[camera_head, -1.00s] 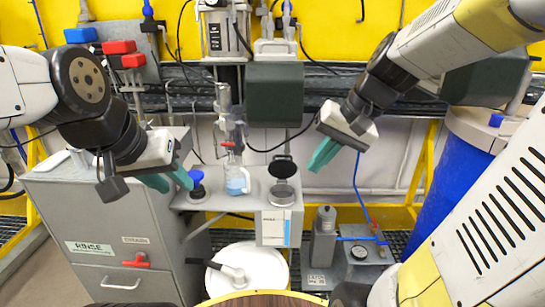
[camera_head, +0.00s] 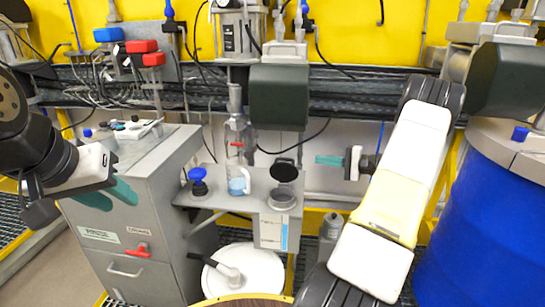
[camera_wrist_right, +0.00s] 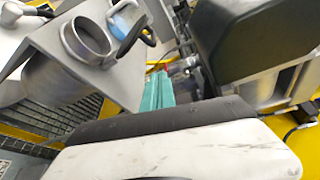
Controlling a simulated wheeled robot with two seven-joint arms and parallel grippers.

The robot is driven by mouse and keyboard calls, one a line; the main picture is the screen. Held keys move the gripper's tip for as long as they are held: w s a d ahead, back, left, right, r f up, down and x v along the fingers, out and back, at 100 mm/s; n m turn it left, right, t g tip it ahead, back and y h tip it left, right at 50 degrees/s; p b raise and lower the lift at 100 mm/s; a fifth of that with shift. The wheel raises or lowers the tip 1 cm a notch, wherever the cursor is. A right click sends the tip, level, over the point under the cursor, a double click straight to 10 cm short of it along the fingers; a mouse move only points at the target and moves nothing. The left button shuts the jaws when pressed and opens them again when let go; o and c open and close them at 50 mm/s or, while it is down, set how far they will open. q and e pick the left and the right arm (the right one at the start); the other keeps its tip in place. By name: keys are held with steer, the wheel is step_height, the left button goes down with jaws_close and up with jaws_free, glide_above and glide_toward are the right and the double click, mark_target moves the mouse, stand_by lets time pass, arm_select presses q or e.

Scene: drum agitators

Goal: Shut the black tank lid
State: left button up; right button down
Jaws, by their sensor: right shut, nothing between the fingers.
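The black tank lid (camera_head: 284,171) stands open, tilted up behind the mouth of a small metal tank (camera_head: 283,198) on the grey shelf. In the right wrist view the lid (camera_wrist_right: 138,38) is seen nearly edge-on beside the round tank opening (camera_wrist_right: 86,38). My right gripper (camera_head: 318,160) is shut and empty, to the right of the lid and apart from it, its teal fingers pointing left. The fingers also show in the right wrist view (camera_wrist_right: 157,92). My left gripper (camera_head: 120,197) is open and empty at the left, in front of the grey cabinet.
A clear flask with blue liquid (camera_head: 238,180) and a blue-topped knob (camera_head: 198,180) stand left of the tank. A dark green box (camera_head: 278,95) hangs above the lid. A blue drum (camera_head: 465,220) stands at the right. A white round lid (camera_head: 245,275) lies below the shelf.

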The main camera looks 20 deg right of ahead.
mark_target(285, 168)
steer(key=w+a+f, duration=0.1)
steer(key=w+a, duration=0.3)
steer(key=a, duration=0.3)
steer(key=shift+a+t, duration=0.3)
steer(key=shift+s, duration=0.15)
stand_by(0.5)
